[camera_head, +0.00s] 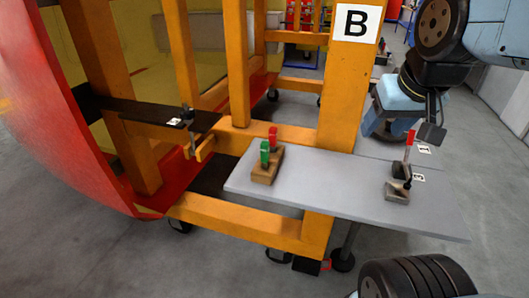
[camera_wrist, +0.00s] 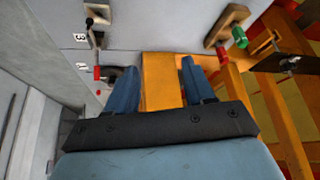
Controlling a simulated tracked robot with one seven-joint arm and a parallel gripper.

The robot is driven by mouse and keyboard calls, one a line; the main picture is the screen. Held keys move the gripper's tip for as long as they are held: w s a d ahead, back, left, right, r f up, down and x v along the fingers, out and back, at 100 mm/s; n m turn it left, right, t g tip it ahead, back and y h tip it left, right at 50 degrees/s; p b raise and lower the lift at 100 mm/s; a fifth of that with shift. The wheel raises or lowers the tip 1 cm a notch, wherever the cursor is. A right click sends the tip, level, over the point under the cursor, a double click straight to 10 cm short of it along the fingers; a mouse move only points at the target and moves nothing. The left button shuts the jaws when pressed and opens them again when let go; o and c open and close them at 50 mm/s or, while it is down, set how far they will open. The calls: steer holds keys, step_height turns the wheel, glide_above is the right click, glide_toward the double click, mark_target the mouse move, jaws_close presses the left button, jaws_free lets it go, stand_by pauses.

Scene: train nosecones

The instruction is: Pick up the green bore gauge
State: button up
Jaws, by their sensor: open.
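The green bore gauge (camera_head: 265,152) stands upright in a small wooden block (camera_head: 264,179) near the left end of the grey table. In the wrist view the green gauge (camera_wrist: 240,37) is at the upper right, on the wooden block (camera_wrist: 216,37). My gripper (camera_wrist: 160,66) is open, with two blue fingers apart and nothing held between them. In the head view my gripper hangs at the right, beyond the table's far side and well to the right of the gauge; its fingertips are hard to make out there.
A red-handled gauge (camera_head: 273,134) stands close behind the green one. Red-handled toggle clamps (camera_head: 397,191) sit at the table's (camera_head: 330,185) right. An orange post (camera_head: 347,110) marked B rises between my gripper and the gauge. The table's middle is clear.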

steer(key=m+g, duration=0.4)
steer(key=g, duration=0.2)
glide_above(265, 153)
step_height(265, 153, down, 6)
steer(key=shift+w+f, duration=0.2)
steer(key=shift+w, duration=0.15)
step_height(265, 153, down, 7)
steer(key=shift+f, duration=0.15)
steer(key=shift+w+f, duration=0.15)
steer(key=shift+f, duration=1.25)
steer(key=shift+w+f, duration=0.1)
steer(key=shift+f, duration=1.3)
steer(key=shift+c, duration=0.5)
